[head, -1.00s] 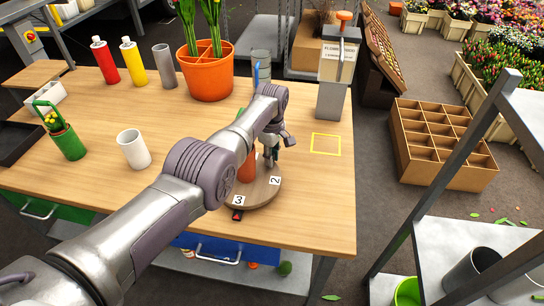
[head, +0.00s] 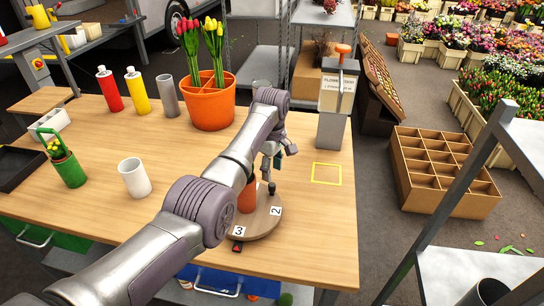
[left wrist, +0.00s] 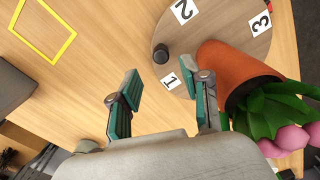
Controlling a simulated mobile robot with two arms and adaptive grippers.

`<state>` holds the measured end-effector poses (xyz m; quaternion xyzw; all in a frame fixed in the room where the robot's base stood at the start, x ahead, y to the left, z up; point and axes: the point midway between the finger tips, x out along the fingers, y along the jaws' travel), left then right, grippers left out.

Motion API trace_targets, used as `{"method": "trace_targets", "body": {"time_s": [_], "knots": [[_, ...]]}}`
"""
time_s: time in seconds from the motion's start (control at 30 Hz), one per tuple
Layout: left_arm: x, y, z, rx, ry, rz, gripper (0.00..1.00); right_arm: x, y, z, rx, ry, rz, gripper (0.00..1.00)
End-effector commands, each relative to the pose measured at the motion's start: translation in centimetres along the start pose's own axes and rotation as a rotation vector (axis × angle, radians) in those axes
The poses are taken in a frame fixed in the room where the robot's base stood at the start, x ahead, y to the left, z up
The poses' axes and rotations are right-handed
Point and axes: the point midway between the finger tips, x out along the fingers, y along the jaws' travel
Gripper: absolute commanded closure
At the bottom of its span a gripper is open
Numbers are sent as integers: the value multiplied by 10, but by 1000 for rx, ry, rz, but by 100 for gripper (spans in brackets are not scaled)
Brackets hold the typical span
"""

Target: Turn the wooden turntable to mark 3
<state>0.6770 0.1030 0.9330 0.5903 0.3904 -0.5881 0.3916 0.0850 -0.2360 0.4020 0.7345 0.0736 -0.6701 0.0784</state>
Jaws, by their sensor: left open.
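The round wooden turntable (head: 262,224) lies near the front edge of the table. Its mark 3 (head: 239,231) is right beside the red pointer (head: 237,246) on the table; mark 2 (head: 276,211) is to the right. The left wrist view shows mark 1 (left wrist: 169,81), a small black knob (left wrist: 161,53) on the rim, and an orange pot (left wrist: 232,72) with green leaves and pink blooms on the turntable. My left gripper (head: 270,162) is open and empty above the knob, apart from it; its teal fingers (left wrist: 164,92) are spread. My right gripper is not in view.
A large orange planter with tulips (head: 209,105) and a grey dispenser (head: 334,130) stand behind. A yellow square outline (head: 327,173) on the right is empty.

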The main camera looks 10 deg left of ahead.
Motion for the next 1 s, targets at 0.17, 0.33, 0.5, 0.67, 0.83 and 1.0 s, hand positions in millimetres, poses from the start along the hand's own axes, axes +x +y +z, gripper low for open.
{"method": "trace_targets", "body": {"time_s": [0.17, 0.33, 0.5, 0.67, 0.83, 1.0], "knots": [[-33, 1, 0, 0, 0, 2, 53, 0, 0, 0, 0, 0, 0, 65], [-46, 0, 0, 0, -1, 0, 53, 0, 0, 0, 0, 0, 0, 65], [-49, 0, 0, 0, -1, 0, 53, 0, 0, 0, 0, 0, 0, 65], [-49, 0, 0, 0, -1, 0, 53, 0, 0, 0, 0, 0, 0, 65], [-49, 0, 0, 0, -1, 0, 53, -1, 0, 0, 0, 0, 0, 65], [-75, 1, 0, 0, 0, 1, 53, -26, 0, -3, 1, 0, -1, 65]]}}
